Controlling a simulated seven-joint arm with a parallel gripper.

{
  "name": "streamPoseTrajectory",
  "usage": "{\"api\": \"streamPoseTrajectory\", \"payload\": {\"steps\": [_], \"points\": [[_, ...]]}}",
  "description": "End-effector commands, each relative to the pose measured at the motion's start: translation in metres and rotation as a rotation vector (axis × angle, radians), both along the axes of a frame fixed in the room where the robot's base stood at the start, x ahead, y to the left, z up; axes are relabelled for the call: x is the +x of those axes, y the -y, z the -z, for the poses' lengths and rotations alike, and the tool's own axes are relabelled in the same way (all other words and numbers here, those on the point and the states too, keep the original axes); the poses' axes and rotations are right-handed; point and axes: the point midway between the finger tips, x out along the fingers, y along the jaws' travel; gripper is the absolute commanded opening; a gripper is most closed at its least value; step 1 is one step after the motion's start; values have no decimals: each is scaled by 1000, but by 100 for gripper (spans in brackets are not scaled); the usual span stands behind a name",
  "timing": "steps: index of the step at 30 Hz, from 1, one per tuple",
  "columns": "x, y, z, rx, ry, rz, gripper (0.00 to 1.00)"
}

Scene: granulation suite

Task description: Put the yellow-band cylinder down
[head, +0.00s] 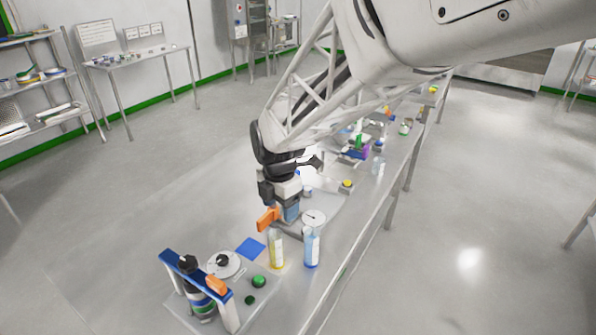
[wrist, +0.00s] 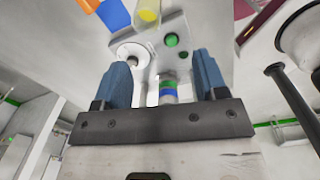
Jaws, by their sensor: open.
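A clear cylinder with yellow colouring, the yellow-band cylinder (head: 277,250), stands upright on the bench in the head view, just in front of my gripper. A yellow round shape at the top edge of the wrist view (wrist: 148,14) looks like the same cylinder, partly cut off. A similar blue-tinted cylinder (head: 312,248) stands close to its right. My gripper (head: 290,214) is above the bench behind both cylinders. In the wrist view its two blue fingers (wrist: 162,65) are wide apart, with nothing held. A green-and-blue banded item (wrist: 168,90) shows between them, seemingly farther off.
A blue square (head: 251,248) lies left of the cylinders. A fixture with a blue bar (head: 196,272), a round dial (head: 223,264) and green buttons (head: 258,281) stands front left. An orange piece (head: 268,220) is beside my gripper. The bench edge runs close on the right.

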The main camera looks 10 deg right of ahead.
Motion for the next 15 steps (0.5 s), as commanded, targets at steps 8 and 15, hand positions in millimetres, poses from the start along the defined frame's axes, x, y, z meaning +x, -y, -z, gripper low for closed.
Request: {"api": "streamPoseTrajectory", "payload": {"steps": [8,15], "points": [[-43,25,-35,24,44,434,66],[-84,45,-59,58,77,836,66]]}}
